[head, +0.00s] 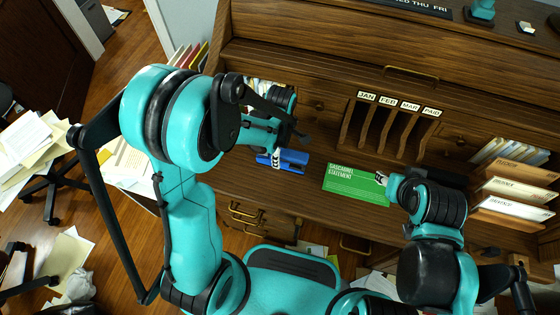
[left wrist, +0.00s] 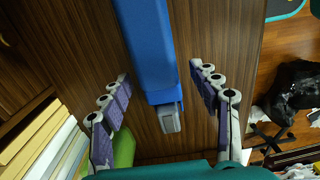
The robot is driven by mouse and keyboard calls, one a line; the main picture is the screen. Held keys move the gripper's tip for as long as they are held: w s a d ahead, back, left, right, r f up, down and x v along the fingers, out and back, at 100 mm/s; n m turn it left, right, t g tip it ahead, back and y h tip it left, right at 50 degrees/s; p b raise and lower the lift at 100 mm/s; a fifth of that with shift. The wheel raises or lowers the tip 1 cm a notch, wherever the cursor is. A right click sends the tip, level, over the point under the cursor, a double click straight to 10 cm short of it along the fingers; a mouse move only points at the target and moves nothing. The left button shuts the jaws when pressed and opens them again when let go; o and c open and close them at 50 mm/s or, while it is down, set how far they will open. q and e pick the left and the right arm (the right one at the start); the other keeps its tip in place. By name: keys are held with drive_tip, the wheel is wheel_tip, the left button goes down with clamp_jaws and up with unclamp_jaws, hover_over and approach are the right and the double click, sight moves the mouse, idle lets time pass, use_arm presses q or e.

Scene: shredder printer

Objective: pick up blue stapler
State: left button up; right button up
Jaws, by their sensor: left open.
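The blue stapler (head: 294,157) lies on the wooden desk (head: 262,190), left of a green paper. My left gripper (head: 277,160) is right at it in the head view and covers part of it. In the left wrist view the stapler (left wrist: 150,45) runs down from the top edge, with a grey end (left wrist: 169,118). The two fingers of my left gripper (left wrist: 166,92) stand apart on either side of it, with gaps and no visible contact. My right gripper (head: 383,177) is at the right end of the green paper; its fingers are too small to judge.
The green statement paper (head: 352,184) lies right of the stapler. A wooden month sorter (head: 392,128) stands behind it. Trays of envelopes (head: 515,187) stand at the right. A black bag (left wrist: 297,95) is on the floor.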

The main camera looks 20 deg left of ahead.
use_arm(q)
wheel_tip(320, 180, down, 3)
drive_tip(key=shift+r+b, duration=0.2)
drive_tip(key=shift+b, duration=0.15)
use_arm(e)
drive_tip(key=shift+f, duration=0.65)
use_arm(q)
drive_tip(key=shift+r, duration=0.1)
drive_tip(key=shift+c, duration=1.2)
clamp_jaws()
